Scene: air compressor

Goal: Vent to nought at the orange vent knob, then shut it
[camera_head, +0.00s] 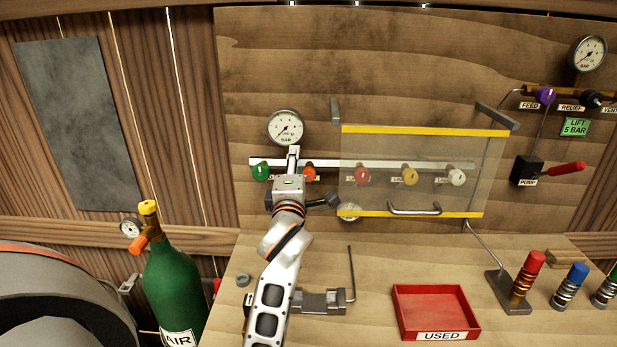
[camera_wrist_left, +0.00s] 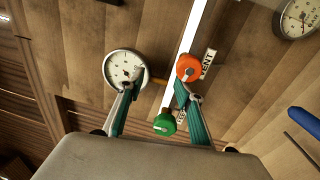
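The orange vent knob (camera_head: 309,173) sits on the white rail on the wooden panel, right of the green knob (camera_head: 261,171). In the left wrist view the orange knob (camera_wrist_left: 189,67) shows by its label, just past the tip of one finger; I cannot tell if they touch. My left gripper (camera_wrist_left: 161,86) is open, its fingers apart with nothing seen between the tips. In the head view my wrist hides most of it. A round gauge (camera_head: 285,127) is above the rail; its reading is too small to tell. My right gripper is not in view.
A clear guard (camera_head: 468,190) with yellow edges covers the red, yellow and white knobs, close right of the orange knob. A green air bottle (camera_head: 177,283) stands at left. A red tray (camera_head: 436,290) and tools lie on the bench.

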